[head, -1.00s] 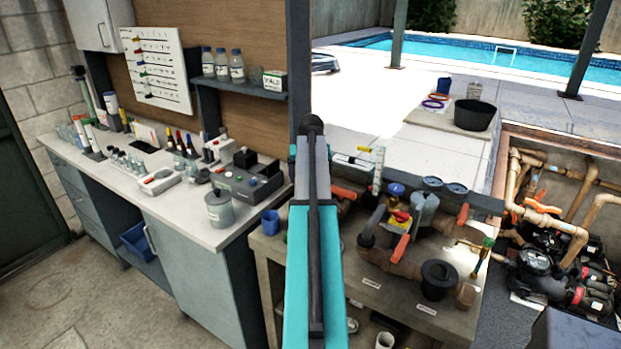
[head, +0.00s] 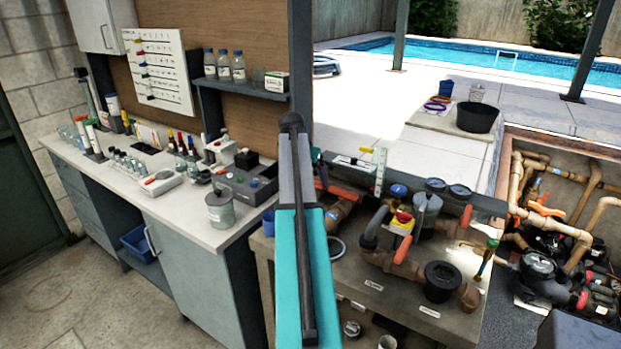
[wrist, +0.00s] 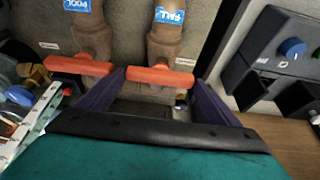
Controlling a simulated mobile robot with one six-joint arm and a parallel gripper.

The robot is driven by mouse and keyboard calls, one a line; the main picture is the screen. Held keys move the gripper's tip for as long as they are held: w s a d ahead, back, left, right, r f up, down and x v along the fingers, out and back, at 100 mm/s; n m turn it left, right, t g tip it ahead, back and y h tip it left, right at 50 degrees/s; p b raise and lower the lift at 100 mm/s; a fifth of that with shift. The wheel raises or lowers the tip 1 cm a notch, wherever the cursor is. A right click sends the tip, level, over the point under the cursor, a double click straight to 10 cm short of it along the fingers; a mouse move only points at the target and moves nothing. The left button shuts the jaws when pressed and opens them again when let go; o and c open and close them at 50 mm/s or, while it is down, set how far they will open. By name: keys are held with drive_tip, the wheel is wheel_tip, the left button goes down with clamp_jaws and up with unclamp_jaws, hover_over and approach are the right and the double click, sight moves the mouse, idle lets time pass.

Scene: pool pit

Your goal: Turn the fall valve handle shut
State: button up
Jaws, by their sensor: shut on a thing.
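The fall valve handle (wrist: 160,75) is an orange bar on a brown pipe with a blue FALL label (wrist: 169,16). It lies crosswise to that pipe. My gripper (wrist: 159,79) has its two dark purple fingers against the bar's two ends, gripping it lengthwise. A similar orange handle (wrist: 78,65) sits to the left, on the pipe labelled POOL (wrist: 77,5), also crosswise and just outside the left finger. In the head view my arm hides the gripper.
A black box with a blue knob (wrist: 292,48) is close on the right in the wrist view. In the head view, pipework with a red-and-yellow valve (head: 402,219) and a black pot (head: 441,281) stands right of my arm. A counter (head: 160,205) with bottles is left.

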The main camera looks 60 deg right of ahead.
drive_tip(key=shift+r, duration=0.1)
idle(0.3)
drive_tip(key=o, duration=0.9)
drive_tip(key=shift+p+v, duration=2)
drive_tip(key=shift+v, duration=1.95)
